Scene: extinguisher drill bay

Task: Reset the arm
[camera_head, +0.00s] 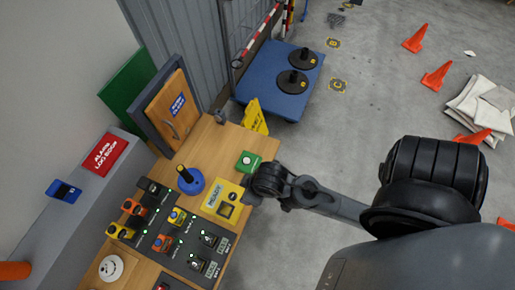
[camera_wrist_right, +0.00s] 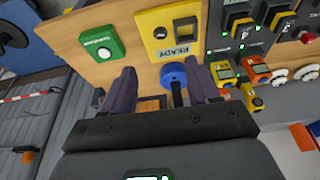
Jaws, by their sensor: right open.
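The slanted wooden console (camera_head: 145,250) carries the controls. A green box with a pale round button (camera_head: 247,161) sits at its right edge, and it shows in the right wrist view (camera_wrist_right: 100,43). Beside it is a yellow READY panel with a dark switch (camera_head: 223,203). In the head view my right arm reaches the console's right edge, beside the green box. My left gripper is not in view.
A dark panel with several switches and lit green lamps (camera_head: 162,228) fills the lower console. A yellow sign (camera_head: 254,117) and a blue platform (camera_head: 270,98) stand beyond.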

